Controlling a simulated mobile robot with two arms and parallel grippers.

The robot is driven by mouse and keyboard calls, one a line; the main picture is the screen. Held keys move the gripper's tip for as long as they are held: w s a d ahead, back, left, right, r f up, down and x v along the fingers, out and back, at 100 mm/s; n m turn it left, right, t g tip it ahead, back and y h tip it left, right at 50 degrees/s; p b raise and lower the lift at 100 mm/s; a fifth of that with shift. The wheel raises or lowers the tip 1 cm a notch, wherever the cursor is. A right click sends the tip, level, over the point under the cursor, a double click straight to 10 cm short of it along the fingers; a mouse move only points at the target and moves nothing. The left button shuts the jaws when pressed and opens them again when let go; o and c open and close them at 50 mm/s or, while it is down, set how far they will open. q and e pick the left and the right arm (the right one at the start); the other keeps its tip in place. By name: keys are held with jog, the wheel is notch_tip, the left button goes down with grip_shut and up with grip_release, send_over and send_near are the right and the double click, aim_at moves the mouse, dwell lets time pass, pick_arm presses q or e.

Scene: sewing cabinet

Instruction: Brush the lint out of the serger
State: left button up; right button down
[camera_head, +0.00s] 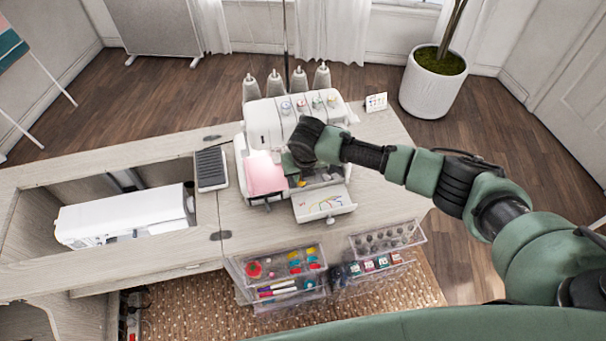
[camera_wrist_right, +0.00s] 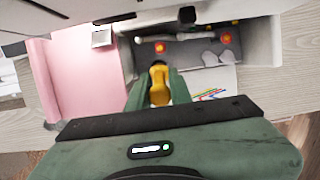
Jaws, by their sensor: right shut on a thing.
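The white serger (camera_head: 265,124) stands on the cabinet top with several cones at its back and dials along its front. Its front cover (camera_head: 323,204) is folded down and shows a threading diagram. My right gripper (camera_head: 298,178) is at the serger's open front, over the looper bay. In the right wrist view, my right gripper (camera_wrist_right: 159,90) is shut on a yellow-handled tool (camera_wrist_right: 159,80), seemingly the brush; its far end is hard to make out. The open bay (camera_wrist_right: 205,75) shows orange spots and two grey oval shapes, which I cannot identify surely as lint. My left gripper is not in view.
A pink cloth or panel (camera_head: 265,173) is at the serger's left front. A foot pedal (camera_head: 211,168) lies to its left. A white machine (camera_head: 120,217) sits in the cabinet well. Clear drawers (camera_head: 283,262) with supplies stick out below. A small card (camera_head: 376,102) stands right.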

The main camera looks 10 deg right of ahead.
jog(key=shift+a, duration=0.6)
jog(key=shift+r, duration=0.1)
notch_tip(320, 180, up, 6)
jog(key=p, duration=0.6)
